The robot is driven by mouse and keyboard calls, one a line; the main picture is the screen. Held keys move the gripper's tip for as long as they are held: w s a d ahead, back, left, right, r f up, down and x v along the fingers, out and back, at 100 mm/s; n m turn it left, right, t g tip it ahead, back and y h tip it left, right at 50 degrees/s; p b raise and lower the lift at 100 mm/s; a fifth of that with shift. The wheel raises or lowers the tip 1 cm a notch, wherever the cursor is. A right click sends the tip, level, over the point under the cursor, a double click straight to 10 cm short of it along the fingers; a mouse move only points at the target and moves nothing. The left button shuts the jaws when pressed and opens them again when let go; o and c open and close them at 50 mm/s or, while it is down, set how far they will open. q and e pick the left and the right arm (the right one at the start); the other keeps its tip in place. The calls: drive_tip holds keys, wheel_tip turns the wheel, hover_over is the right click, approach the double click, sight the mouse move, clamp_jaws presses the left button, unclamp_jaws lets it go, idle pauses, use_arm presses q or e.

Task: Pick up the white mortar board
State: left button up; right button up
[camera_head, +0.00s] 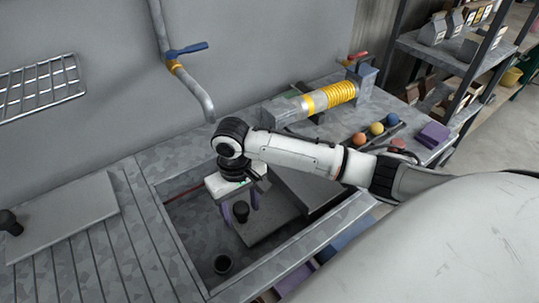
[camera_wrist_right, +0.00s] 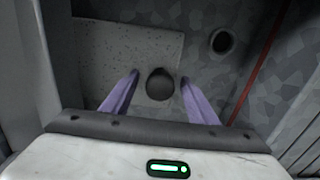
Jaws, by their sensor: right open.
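A flat pale grey speckled board (camera_head: 272,226) lies in the sunken metal basin in the head view. A dark round knob (camera_head: 241,209) stands up from it. In the right wrist view the board (camera_wrist_right: 118,55) lies below my gripper, and the knob (camera_wrist_right: 160,84) shows between the fingers. My right gripper (camera_wrist_right: 158,82) has two purple fingers, spread apart on either side of the knob with gaps visible. In the head view the right gripper (camera_head: 238,212) points down over the board. My wrist and forearm hide part of the board. My left gripper is not in view.
A dark round drain hole (camera_head: 222,264) is in the basin floor. A grey slab (camera_head: 68,218) lies on the ribbed counter at left. A yellow-ringed cylinder (camera_head: 330,97), several coloured balls (camera_head: 377,128) and a purple block (camera_head: 433,134) stand behind my arm. A shelf rack (camera_head: 440,55) is at right.

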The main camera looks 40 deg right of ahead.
clamp_jaws()
drive_tip(key=shift+r, duration=0.1)
